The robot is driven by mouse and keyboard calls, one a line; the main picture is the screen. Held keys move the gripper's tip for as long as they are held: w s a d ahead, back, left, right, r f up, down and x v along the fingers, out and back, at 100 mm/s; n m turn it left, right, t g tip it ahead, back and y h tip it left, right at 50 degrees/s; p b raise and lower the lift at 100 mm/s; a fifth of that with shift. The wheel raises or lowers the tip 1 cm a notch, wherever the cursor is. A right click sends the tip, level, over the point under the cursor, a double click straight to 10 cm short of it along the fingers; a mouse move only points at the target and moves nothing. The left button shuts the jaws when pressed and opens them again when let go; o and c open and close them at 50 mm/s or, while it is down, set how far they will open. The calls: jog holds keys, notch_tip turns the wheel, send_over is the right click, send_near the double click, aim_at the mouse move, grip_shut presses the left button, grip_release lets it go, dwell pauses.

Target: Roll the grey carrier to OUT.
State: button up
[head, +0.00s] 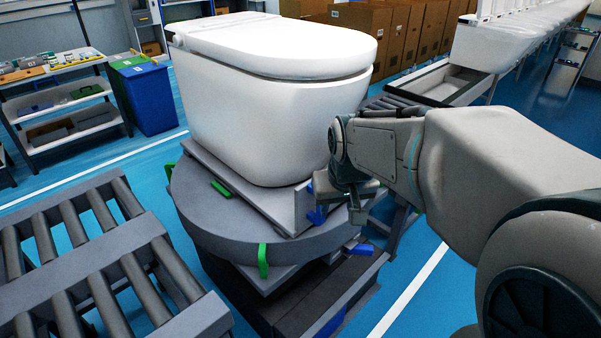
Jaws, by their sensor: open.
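The grey carrier (290,214) is a flat plate with an upright end piece, lying on a round grey turntable (228,232). A white toilet (262,120) with a closed lid stands on the carrier. My gripper (340,205) is open at the carrier's right end, close to the upright piece and a blue tab (316,215). I cannot tell whether it touches them. No OUT label is readable in this view.
A roller conveyor (95,255) stands at the left front, and more rollers (395,103) lie behind the turntable at right. A shelf rack (62,100), blue bin (150,98) and cardboard boxes (390,30) stand behind. White line markings cross the blue floor (430,275).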

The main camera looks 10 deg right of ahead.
jog(key=w+f, duration=0.1)
jog(key=w, duration=0.9)
jog(key=shift+t, duration=0.4)
jog(key=x, duration=1.3)
jog(key=shift+s+a+f, duration=0.1)
jog(key=shift+s+f, duration=0.05)
jog(key=shift+f, duration=0.1)
jog(key=shift+c, duration=0.2)
grip_shut()
